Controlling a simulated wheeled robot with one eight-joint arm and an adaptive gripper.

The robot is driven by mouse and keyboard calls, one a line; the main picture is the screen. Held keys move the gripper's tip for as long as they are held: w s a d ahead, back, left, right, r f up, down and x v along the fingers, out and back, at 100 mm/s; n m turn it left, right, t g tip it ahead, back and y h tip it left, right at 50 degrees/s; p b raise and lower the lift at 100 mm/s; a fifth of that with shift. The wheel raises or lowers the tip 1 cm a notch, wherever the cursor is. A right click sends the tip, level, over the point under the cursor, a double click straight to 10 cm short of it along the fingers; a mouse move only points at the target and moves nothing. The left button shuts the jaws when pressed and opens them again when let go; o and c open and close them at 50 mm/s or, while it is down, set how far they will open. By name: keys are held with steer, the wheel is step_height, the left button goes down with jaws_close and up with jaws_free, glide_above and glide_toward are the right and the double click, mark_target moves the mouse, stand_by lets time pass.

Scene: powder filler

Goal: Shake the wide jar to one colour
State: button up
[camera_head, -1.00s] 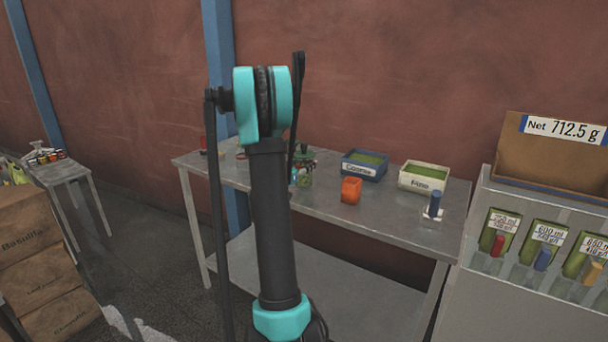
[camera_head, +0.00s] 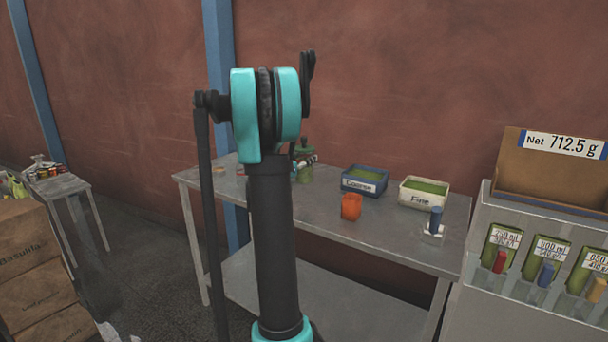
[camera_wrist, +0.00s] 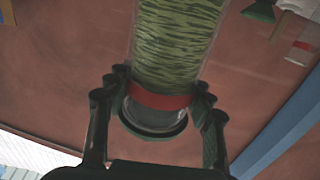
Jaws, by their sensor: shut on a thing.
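The wide jar (camera_wrist: 178,45) is a clear cylinder in the wrist view, with a red band (camera_wrist: 158,97) near its end by my gripper. Its contents show streaks of lighter and darker green, not one even colour. My gripper (camera_wrist: 158,88) is shut around the jar near the red band, with dark fingers on both sides. The jar's far end is cut off by the top of the picture. In the head view my arm hides most of the gripper and the jar, so I cannot tell the jar's tilt there.
On the metal table (camera_head: 300,222) stand an orange cup (camera_head: 351,206), a blue bin (camera_head: 365,181), a white bin (camera_head: 424,192) and a blue cylinder on a small white base (camera_head: 435,221). A dispenser rack (camera_head: 545,265) stands right. Stacked boxes (camera_head: 28,255) stand left.

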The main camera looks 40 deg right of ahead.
step_height(320, 180, up, 21)
steer(key=shift+r, duration=0.2)
stand_by(1.1)
stand_by(0.3)
steer(key=a, duration=0.4)
steer(key=d, duration=0.8)
steer(key=a, duration=0.8)
steer(key=shift+d, duration=2.05)
